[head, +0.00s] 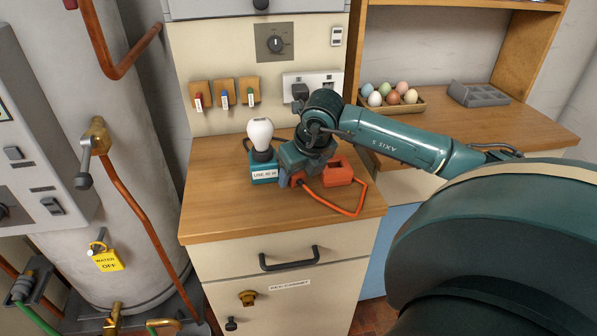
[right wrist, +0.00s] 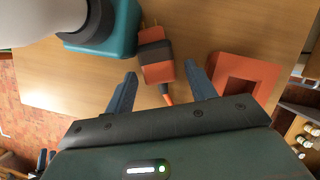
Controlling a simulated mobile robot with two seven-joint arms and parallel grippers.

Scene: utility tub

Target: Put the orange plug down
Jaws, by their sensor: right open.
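The orange plug (right wrist: 156,60), with a dark band and metal prongs, appears to lie on the wooden counter top (head: 220,215). In the head view only a bit of the plug (head: 296,181) shows beside my gripper. My right gripper (right wrist: 160,70) is open, with one finger on each side of the plug and visible gaps between. In the head view my right gripper (head: 292,166) is low over the counter. An orange cord (head: 335,208) loops from the plug's side to an orange block with a recess (head: 338,173).
A teal lamp base (head: 263,172) with a white bulb (head: 260,134) stands close to the left of my gripper. A wall outlet (head: 322,82) holds a dark plug. An egg tray (head: 393,104) and grey divided tray (head: 479,95) stand right. The counter's front left is clear.

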